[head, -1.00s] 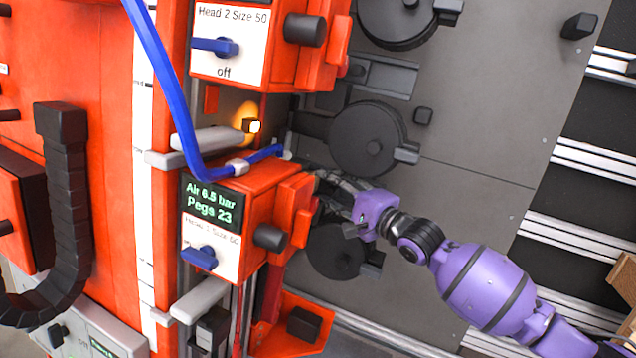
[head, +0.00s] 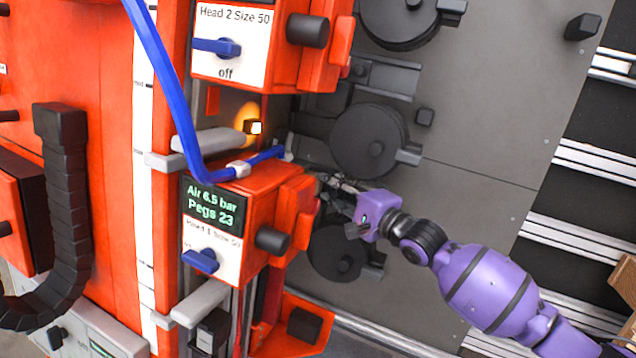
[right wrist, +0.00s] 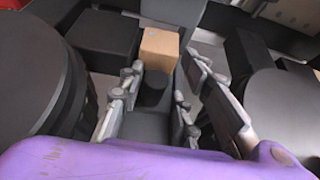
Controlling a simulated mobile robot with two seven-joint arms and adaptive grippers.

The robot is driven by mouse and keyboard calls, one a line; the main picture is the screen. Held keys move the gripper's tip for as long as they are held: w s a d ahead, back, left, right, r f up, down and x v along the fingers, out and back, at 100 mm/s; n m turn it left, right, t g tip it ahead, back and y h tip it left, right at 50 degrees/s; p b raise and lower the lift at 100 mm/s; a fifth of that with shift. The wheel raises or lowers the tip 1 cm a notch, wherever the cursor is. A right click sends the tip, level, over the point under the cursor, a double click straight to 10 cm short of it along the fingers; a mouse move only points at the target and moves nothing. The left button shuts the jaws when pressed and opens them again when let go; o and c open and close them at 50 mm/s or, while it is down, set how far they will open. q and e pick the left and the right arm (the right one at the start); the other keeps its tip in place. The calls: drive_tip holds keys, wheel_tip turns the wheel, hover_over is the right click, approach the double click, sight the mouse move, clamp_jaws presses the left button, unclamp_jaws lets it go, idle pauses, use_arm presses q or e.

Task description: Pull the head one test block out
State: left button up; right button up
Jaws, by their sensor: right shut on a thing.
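Head one is the lower orange head (head: 262,205), with a green-lettered display and a white "Head 1 Size 50" label. My right gripper (head: 328,182) is at its right side, over the grey plate, its fingertips close to the orange housing. In the right wrist view a small pale wooden test block (right wrist: 160,46) sits between the fingertips of my right gripper (right wrist: 164,68), which is shut on it. A dark rounded piece shows just below the block. In the head view I cannot make out the block. My left gripper is not in view.
A second orange head (head: 320,40), labelled "Head 2 Size 50" with its switch at off, is above. Dark round discs (head: 368,140) stand close on the grey plate (head: 480,120). A blue hose (head: 165,90) runs down to head one. The plate's right part is mostly clear.

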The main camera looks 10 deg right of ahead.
drive_tip(key=shift+s+d+f, duration=0.25)
drive_tip(key=shift+s+d, duration=0.35)
drive_tip(key=shift+d, duration=0.1)
drive_tip(key=shift+s+d+f, duration=0.2)
drive_tip(key=shift+s+d, duration=0.4)
drive_tip(key=shift+d, duration=0.1)
drive_tip(key=shift+s+d+f, duration=0.25)
drive_tip(key=shift+s+d, duration=0.35)
drive_tip(key=shift+d, duration=0.1)
drive_tip(key=shift+s+d, duration=0.65)
drive_tip(key=shift+d, duration=0.3)
drive_tip(key=shift+s+d, duration=0.5)
drive_tip(key=shift+d, duration=0.25)
drive_tip(key=shift+s+d, duration=0.45)
drive_tip(key=shift+d, duration=0.25)
drive_tip(key=shift+s+d, duration=0.5)
drive_tip(key=shift+d, duration=0.25)
drive_tip(key=shift+c, duration=0.2)
drive_tip(key=o, duration=0.5)
drive_tip(key=shift+r, duration=0.2)
